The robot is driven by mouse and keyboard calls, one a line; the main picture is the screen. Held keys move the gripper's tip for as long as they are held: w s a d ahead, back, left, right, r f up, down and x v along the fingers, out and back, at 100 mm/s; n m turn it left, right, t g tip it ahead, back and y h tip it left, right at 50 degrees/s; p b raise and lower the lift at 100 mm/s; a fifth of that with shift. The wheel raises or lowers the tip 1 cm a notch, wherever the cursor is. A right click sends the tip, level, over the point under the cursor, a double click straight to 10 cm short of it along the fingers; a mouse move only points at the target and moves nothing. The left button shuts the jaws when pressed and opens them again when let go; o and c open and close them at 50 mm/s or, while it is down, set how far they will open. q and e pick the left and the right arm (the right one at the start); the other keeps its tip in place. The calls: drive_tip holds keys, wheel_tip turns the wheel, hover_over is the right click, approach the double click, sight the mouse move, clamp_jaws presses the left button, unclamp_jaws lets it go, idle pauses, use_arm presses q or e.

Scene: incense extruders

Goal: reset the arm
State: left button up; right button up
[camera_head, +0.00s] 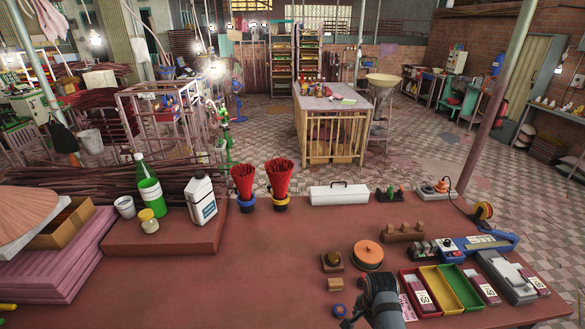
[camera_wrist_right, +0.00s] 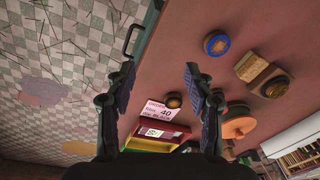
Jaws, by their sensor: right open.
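My right gripper (camera_head: 352,318) hangs over the front of the red-brown worktop (camera_head: 290,235), left of the coloured bins. In the right wrist view my right gripper (camera_wrist_right: 159,70) has its two dark fingers spread wide, with nothing between the tips. Below and between the fingers lies a pink card with "40" (camera_wrist_right: 160,112), with a small dark round piece (camera_wrist_right: 173,100) at its edge. The card also shows beside the arm in the head view (camera_head: 407,308). My left gripper does not show in either view.
Red (camera_head: 409,279), yellow (camera_head: 428,270) and green bins (camera_head: 479,302) stand right of the arm. An orange disc (camera_head: 368,252), wooden block (camera_head: 335,284) and blue ring (camera_head: 340,310) lie nearby. Red stick bundles (camera_head: 279,178) and a white box (camera_head: 338,195) stand farther back. The middle-left worktop is clear.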

drive_tip(key=s+d+r+n+t, duration=0.15)
drive_tip(key=s+r+n, duration=0.25)
drive_tip(key=s+n, duration=0.4)
drive_tip(key=s+d+r+n+t, duration=0.1)
drive_tip(key=s+d+r+n, duration=0.1)
drive_tip(key=s+r+n, duration=0.55)
drive_tip(key=s+d+f+m+g+b, duration=0.15)
drive_tip(key=f+b, duration=0.25)
drive_tip(key=f, duration=1.5)
drive_tip(key=s+d+f+m+b, duration=0.1)
drive_tip(key=s+f+b, duration=0.25)
drive_tip(key=f, duration=1.55)
use_arm(q)
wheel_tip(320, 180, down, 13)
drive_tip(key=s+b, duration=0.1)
drive_tip(key=b, duration=0.4)
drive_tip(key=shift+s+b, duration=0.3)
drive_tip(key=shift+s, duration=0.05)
use_arm(e)
drive_tip(key=s+d+f+g, duration=0.1)
drive_tip(key=s+f, duration=1.6)
drive_tip(key=f, duration=0.3)
drive_tip(key=shift+f, duration=0.2)
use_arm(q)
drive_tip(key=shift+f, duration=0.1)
